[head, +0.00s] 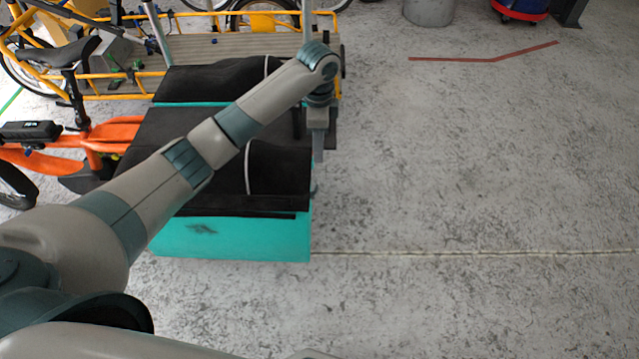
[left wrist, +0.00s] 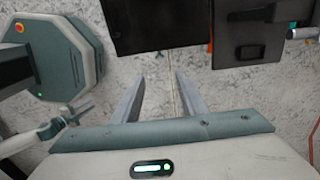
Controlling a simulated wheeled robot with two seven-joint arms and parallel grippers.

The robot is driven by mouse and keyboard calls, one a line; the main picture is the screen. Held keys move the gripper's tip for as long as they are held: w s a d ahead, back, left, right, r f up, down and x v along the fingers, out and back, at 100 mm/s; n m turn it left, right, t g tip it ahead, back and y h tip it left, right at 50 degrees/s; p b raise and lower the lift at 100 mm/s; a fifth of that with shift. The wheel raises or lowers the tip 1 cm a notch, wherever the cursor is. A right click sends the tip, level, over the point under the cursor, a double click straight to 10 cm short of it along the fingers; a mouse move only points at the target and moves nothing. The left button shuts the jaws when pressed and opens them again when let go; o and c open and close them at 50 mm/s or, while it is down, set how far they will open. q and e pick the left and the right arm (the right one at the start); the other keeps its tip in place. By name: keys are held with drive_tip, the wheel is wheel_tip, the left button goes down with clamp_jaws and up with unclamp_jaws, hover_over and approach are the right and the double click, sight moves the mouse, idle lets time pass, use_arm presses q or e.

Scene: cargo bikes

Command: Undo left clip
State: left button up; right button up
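The cargo bike's box (head: 235,238) is teal with a black cover (head: 175,130), in the middle left of the head view. My left gripper (head: 318,158) points down at the box's right end. In the left wrist view my left gripper (left wrist: 160,78) has its two fingers well apart, with only floor between them. Two dark panels (left wrist: 158,25) of the box lie ahead of the fingertips, apart from them. A small dark square piece (left wrist: 248,53) sits on the right panel; I cannot tell if it is the left clip.
The orange bike frame (head: 95,140) joins the box on the left. A yellow-railed cargo bike (head: 205,45) stands behind. A grey bin (head: 428,10) and a red-blue object (head: 520,10) stand at the back.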

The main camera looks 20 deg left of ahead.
drive_tip(key=shift+s, duration=0.2)
use_arm(q)
wheel_tip(320, 180, down, 16)
drive_tip(key=shift+d, duration=0.1)
drive_tip(key=shift+f, duration=0.75)
use_arm(e)
drive_tip(key=shift+s+f, duration=0.2)
drive_tip(key=shift+s, duration=0.3)
